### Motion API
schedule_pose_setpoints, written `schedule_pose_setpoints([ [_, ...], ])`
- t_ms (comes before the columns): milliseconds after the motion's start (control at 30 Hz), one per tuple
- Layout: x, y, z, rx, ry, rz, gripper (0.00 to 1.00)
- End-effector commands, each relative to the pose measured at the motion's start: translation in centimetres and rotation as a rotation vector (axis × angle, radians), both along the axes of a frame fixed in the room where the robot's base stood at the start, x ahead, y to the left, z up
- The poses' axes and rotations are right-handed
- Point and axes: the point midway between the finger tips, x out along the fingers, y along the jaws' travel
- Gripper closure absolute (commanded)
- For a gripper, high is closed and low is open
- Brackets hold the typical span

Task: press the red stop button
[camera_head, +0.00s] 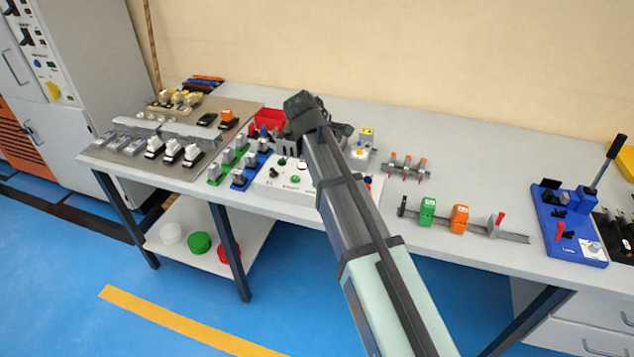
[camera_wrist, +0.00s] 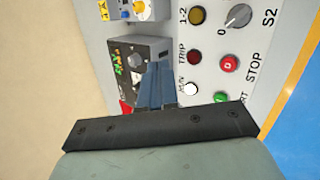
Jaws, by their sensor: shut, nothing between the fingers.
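The red stop button (camera_wrist: 229,64) is a round red cap on a white control panel (camera_wrist: 257,90), beside the printed word STOP. In the head view the panel (camera_head: 272,188) stands on the bench, and my arm hides part of it; I cannot make out the stop button there. My gripper (camera_wrist: 157,68) shows in the wrist view as shut blue-grey fingers with nothing between them. In that picture the fingers are left of the stop button, apart from it, over or near a dark box with a knob. Their height above the panel is unclear.
Near the stop button are a green start button (camera_wrist: 220,97), a white RUN lamp (camera_wrist: 190,88), a dark red TRIP lamp (camera_wrist: 194,57) and the S2 knob (camera_wrist: 237,15). A black box (camera_wrist: 130,55) stands beside the panel. Green and blue blocks crowd its left side.

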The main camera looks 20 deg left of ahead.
Motion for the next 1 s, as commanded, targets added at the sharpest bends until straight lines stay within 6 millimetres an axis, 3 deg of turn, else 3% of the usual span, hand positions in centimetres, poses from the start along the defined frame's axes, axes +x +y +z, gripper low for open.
schedule_pose_setpoints([
  [100, -2.0, 1.0, -0.1, -0.143, -0.008, 0.068, 1.0],
  [333, -4.1, 1.9, 0.3, -0.313, -0.016, 0.136, 1.0],
  [1000, -4.6, 2.0, -0.2, -0.353, -0.018, 0.15, 1.0],
])
